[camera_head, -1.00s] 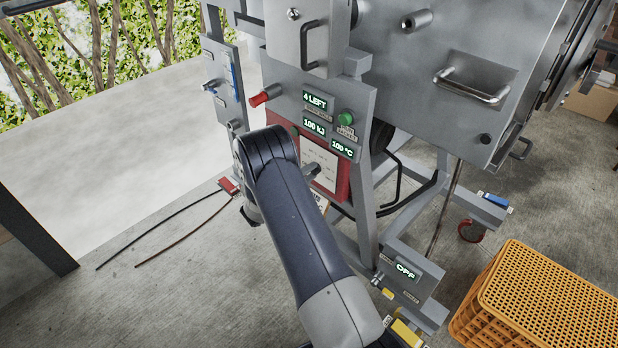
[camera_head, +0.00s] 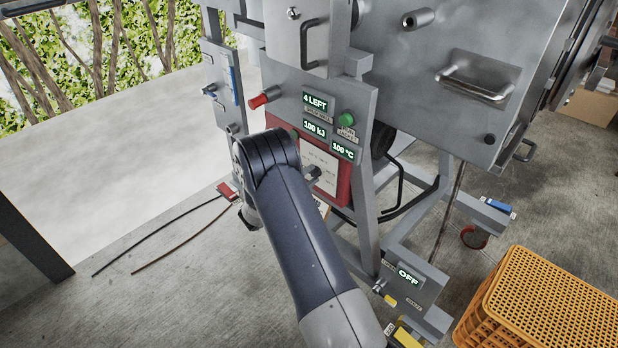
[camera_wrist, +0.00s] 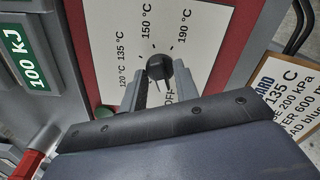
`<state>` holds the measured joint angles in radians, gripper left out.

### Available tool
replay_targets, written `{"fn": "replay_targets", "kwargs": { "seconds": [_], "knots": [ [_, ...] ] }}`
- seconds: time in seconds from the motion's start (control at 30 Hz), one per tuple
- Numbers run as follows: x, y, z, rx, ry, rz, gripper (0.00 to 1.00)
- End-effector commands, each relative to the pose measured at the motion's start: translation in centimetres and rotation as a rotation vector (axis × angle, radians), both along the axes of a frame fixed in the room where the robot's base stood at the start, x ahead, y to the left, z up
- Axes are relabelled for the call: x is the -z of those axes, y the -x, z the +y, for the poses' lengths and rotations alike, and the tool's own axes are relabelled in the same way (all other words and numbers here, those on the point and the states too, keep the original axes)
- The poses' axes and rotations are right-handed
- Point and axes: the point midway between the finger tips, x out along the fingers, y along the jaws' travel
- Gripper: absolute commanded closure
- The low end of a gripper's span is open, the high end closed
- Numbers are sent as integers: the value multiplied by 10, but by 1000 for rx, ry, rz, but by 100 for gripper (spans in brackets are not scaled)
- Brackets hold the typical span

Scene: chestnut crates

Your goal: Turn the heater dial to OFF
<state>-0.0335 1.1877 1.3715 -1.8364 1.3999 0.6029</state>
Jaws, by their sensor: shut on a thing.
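The heater dial (camera_wrist: 158,68) is a small black knob on a white scale plate (camera_wrist: 105,30) in the wrist view. The plate reads 120, 135, 150 and 190 °C around the knob, with an OFF label partly covered near the fingers. My gripper (camera_wrist: 157,84) is shut on the dial, with one grey finger on each side of it. Which mark the dial points to is not clear. In the head view the plate (camera_head: 322,158) sits in a red panel (camera_head: 344,186). My arm covers part of it and hides most of my gripper.
Displays above the panel read 4 LEFT (camera_head: 315,103), 100 kJ (camera_head: 315,129) and 100 °C (camera_head: 344,151). A green button (camera_head: 347,119) and a red knob (camera_head: 264,98) are nearby. A lower box shows OFF (camera_head: 409,277). An orange crate (camera_head: 540,300) stands at right; cables lie on the floor.

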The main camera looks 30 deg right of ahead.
Motion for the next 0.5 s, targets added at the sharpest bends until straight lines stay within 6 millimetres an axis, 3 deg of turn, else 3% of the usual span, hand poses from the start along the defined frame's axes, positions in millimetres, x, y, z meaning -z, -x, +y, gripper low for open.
{"fn": "replay_targets", "kwargs": {
  "seconds": [0.2,0.23,0.5],
  "knots": [
    [1,0,0,-1,-1,2,100],
    [1,0,0,-1,-1,1,86],
    [0,0,0,0,-1,0,65]
  ]
}}
